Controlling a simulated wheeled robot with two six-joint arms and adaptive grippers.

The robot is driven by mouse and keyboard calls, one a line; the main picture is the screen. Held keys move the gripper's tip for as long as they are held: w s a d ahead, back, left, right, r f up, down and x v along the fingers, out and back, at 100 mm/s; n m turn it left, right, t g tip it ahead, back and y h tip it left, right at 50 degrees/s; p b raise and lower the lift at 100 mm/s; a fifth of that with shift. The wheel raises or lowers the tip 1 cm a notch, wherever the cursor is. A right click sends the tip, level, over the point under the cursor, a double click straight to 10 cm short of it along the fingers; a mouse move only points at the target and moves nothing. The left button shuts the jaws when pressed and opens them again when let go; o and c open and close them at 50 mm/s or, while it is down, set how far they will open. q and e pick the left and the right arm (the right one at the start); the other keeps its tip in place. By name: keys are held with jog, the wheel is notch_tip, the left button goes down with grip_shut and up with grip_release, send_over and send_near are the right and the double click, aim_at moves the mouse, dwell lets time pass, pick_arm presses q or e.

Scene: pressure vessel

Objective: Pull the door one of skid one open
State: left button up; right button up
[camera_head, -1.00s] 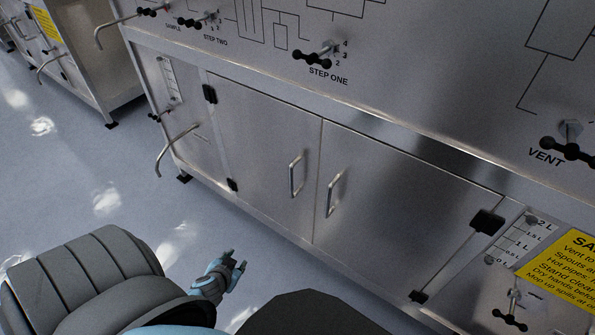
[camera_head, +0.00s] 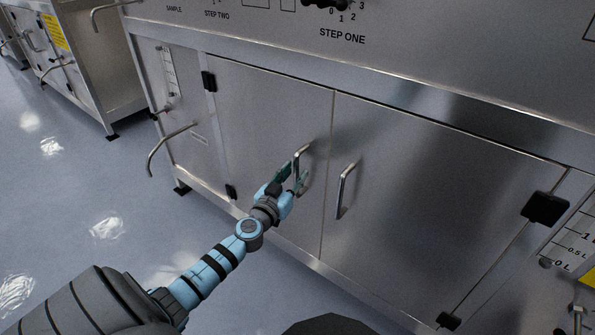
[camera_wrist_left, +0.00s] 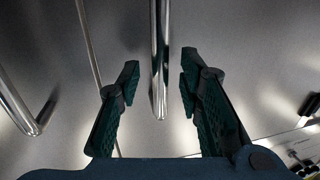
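Two steel cabinet doors sit side by side under the panel: a left door (camera_head: 262,120) and a right door (camera_head: 420,190). Each has an upright bar handle near the middle seam, the left door's handle (camera_head: 297,165) and the right door's handle (camera_head: 346,188). My left gripper (camera_head: 290,175) is at the left door's handle. In the left wrist view the fingers of my left gripper (camera_wrist_left: 158,85) are open, one on each side of that handle (camera_wrist_left: 160,60), with gaps showing. The other handle (camera_wrist_left: 20,110) shows at the left there. Both doors look shut. My right gripper is out of view.
A bent spout pipe (camera_head: 168,145) sticks out at the cabinet's left end. Black hinges (camera_head: 545,207) sit at the doors' outer edges. Another skid (camera_head: 85,60) stands at the far left. Open floor (camera_head: 90,190) lies to the left.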

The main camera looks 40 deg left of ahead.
pick_arm(q)
jog(key=shift+x, duration=0.95)
grip_shut()
jog(key=shift+f, duration=0.1)
jog(key=shift+d+f+h, duration=0.1)
jog(key=shift+f+h, duration=0.05)
jog(key=shift+h, duration=0.15)
